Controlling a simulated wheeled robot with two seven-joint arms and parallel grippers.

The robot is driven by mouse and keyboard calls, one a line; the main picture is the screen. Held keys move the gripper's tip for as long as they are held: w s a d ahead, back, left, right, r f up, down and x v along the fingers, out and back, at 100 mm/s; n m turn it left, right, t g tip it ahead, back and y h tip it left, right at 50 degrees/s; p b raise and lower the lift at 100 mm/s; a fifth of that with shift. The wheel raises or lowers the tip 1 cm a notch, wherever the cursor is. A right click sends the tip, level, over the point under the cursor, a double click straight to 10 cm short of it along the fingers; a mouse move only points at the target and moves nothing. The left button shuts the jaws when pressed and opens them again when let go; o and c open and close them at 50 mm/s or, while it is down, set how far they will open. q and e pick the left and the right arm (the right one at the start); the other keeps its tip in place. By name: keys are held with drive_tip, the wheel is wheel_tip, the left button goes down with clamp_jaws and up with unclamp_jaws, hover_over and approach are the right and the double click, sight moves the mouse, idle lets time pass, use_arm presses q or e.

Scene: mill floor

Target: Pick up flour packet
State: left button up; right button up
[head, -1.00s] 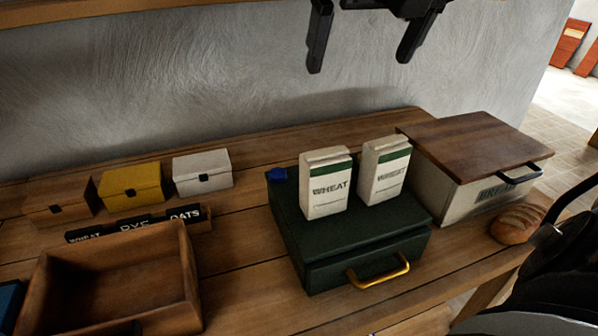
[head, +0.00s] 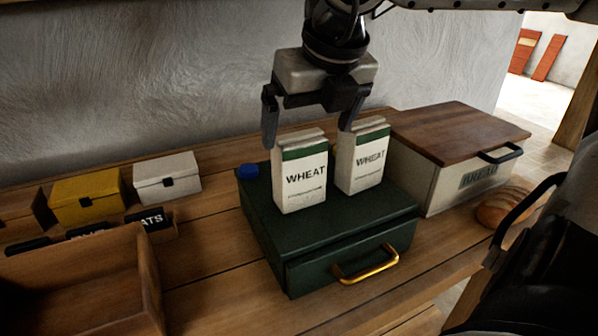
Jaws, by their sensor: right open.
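Two white flour packets with green bands and the word WHEAT stand upright on a dark green box (head: 330,240) with a brass handle. The left packet (head: 300,180) and the right packet (head: 361,165) stand side by side with a small gap between them. My right gripper (head: 308,138) is open and points down above the packets. Its left finger is near the left packet's upper left edge, and its right finger is over the gap, near the right packet's top. I cannot tell whether either finger touches a packet. My left gripper is not in view.
A bread box (head: 455,160) with a wooden lid stands to the right, with a loaf (head: 503,207) beside it. Yellow (head: 87,196) and white (head: 167,178) boxes and a wooden tray (head: 150,285) are at left.

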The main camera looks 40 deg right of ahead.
sight(299, 154)
drive_tip(key=x, duration=0.7)
drive_tip(key=shift+w+f+p, duration=0.15)
drive_tip(key=shift+w+p, duration=0.1)
drive_tip(key=shift+p, duration=0.1)
drive_tip(key=shift+c, duration=0.4)
drive_tip(key=c, duration=1)
drive_tip(key=shift+c, duration=1.3)
